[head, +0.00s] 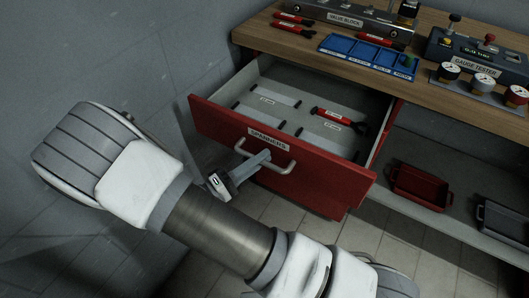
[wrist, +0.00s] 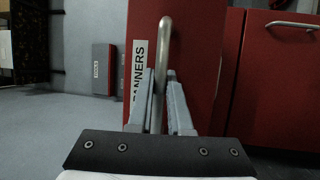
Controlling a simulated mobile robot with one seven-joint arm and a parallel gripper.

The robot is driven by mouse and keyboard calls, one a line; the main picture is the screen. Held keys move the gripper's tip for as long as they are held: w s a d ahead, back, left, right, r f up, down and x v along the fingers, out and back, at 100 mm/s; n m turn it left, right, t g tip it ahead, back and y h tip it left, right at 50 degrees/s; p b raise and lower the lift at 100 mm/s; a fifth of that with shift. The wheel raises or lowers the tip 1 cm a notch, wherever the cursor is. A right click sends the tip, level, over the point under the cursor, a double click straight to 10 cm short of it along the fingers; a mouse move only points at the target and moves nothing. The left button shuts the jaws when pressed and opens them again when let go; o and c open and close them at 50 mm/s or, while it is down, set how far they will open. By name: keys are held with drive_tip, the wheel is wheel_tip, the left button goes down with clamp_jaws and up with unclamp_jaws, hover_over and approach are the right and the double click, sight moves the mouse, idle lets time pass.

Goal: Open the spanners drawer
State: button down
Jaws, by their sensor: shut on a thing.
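The red spanners drawer (head: 318,182) stands pulled out from the workbench in the head view, its label (head: 269,139) on the front. Inside lie a red-handled spanner (head: 340,119) and several pale labelled slots. My gripper (head: 262,160) is at the drawer's metal handle (head: 286,168). In the wrist view, my gripper (wrist: 161,95) has its two fingers on either side of the handle bar (wrist: 164,40), shut on it. The drawer front (wrist: 190,60) and part of its label (wrist: 138,70) show behind the fingers.
The wooden bench top (head: 270,42) holds a valve block (head: 345,18), a blue tray (head: 365,57), red-handled tools and a gauge tester (head: 480,55). A red bin (head: 420,188) and a dark bin (head: 503,222) sit on the lower shelf. A grey wall is at left.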

drive_tip(key=shift+s+a, duration=0.35)
drive_tip(key=shift+s, duration=0.1)
drive_tip(key=c, duration=0.8)
unclamp_jaws()
drive_tip(key=shift+c, duration=0.2)
drive_tip(key=p+v, duration=0.1)
drive_tip(key=v, duration=1.6)
drive_tip(key=shift+s+a, duration=0.1)
drive_tip(key=shift+a, duration=0.05)
